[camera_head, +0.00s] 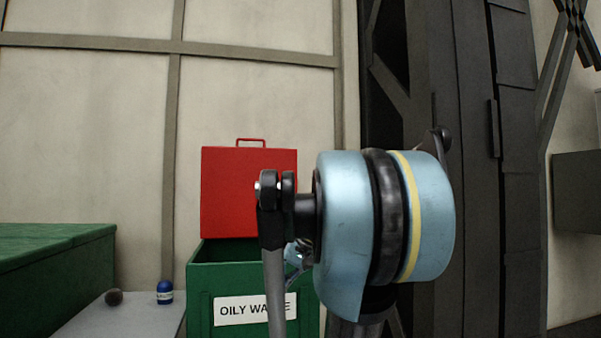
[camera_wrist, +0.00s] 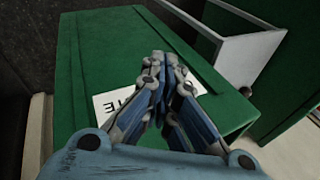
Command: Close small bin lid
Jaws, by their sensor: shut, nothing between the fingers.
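The small bin is green with a white "OILY WASTE" label and stands low in the middle of the head view (camera_head: 201,300). Its red lid (camera_head: 235,190) stands open and upright at the back of the bin, with a thin red handle on its top edge. My arm crosses in front and hides the bin's right part and the lid's lower right corner. In the wrist view, my gripper (camera_wrist: 165,92) is shut and empty, in front of the bin's green side (camera_wrist: 90,60) and partly over its label. Whether it touches the bin cannot be told. The lid cannot be made out there.
A larger green box (camera_head: 60,255) stands at the left. A grey surface (camera_head: 140,315) beside the bin bears a blue bottle (camera_head: 165,293) and a small dark round object (camera_head: 114,297). A panelled wall is behind the lid. A pale open frame (camera_wrist: 240,55) shows at the wrist view's upper right.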

